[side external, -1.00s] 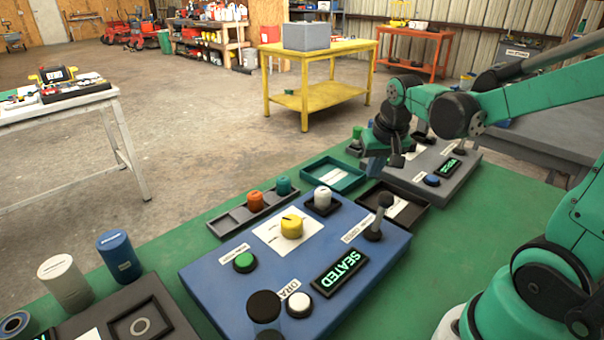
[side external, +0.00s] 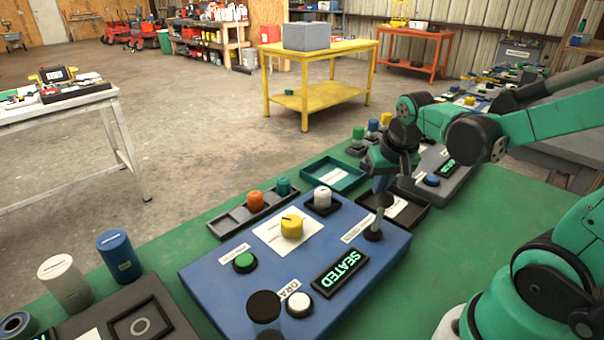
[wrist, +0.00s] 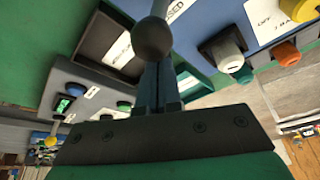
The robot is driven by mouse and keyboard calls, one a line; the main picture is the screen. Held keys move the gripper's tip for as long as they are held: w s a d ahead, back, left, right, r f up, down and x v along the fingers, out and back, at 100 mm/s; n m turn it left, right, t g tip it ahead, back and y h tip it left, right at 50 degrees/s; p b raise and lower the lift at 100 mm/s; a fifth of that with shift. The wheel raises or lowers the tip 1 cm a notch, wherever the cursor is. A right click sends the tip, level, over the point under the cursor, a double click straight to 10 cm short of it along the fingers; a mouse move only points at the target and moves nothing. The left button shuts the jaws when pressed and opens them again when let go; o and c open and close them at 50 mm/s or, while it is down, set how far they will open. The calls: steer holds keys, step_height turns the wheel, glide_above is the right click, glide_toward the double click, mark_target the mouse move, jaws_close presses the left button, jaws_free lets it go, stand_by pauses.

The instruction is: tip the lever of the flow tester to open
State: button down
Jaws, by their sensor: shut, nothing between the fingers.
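The flow tester appears to be the blue box (side external: 225,283), with a green "SEATED" display (side external: 341,276). Its lever (side external: 376,221) is a short stalk with a dark ball knob, standing at the box's far right corner. In the wrist view the ball knob (wrist: 153,40) lies just beyond my fingertips and overlaps them; I cannot tell whether they touch. A partly hidden label (wrist: 176,8) ending in "SED" is beside the lever. My gripper (side external: 381,184) points down beside the lever, near the dark tray; its fingers (wrist: 158,88) are shut and empty in the wrist view.
The yellow knob (side external: 292,226), white cap (side external: 322,199), green button (side external: 245,262) and white button (side external: 299,304) are on the blue box. A dark tray (side external: 427,209) and a teal tray (side external: 345,165) lie behind it. A grey box (side external: 463,181) stands farther back. Green tabletop right of the box is clear.

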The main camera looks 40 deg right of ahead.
steer(key=shift+a, duration=0.15)
steer(key=shift+a+r+h, duration=0.1)
steer(key=shift+a+h, duration=0.1)
steer(key=shift+h, duration=0.1)
steer(key=shift+a+r+h, duration=0.15)
steer(key=shift+a+h, duration=0.35)
steer(key=shift+h, duration=0.1)
